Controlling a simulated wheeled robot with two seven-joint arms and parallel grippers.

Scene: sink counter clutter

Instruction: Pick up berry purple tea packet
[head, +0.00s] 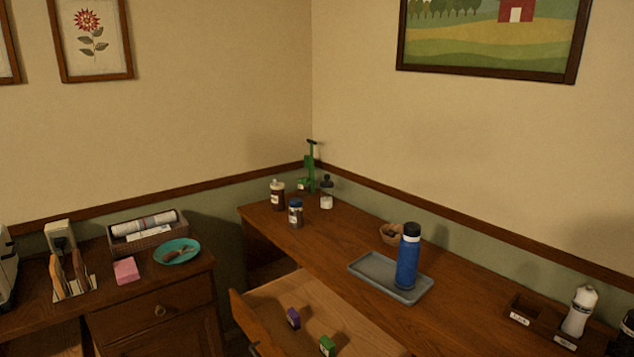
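A small purple packet (293,318), which looks like the berry purple tea packet, is inside an open drawer (270,299) below the wooden counter. A small green packet (327,345) lies in the same drawer, nearer the bottom of the view and to the right. Any print on the packets is too small to read. Neither of my grippers shows in the head view.
The drawer's front panel (246,318) stands out from the counter (330,250). On the counter are a grey tray (365,267) with a blue bottle (407,265), several jars and a small bowl (390,236). A cabinet (150,315) stands at left.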

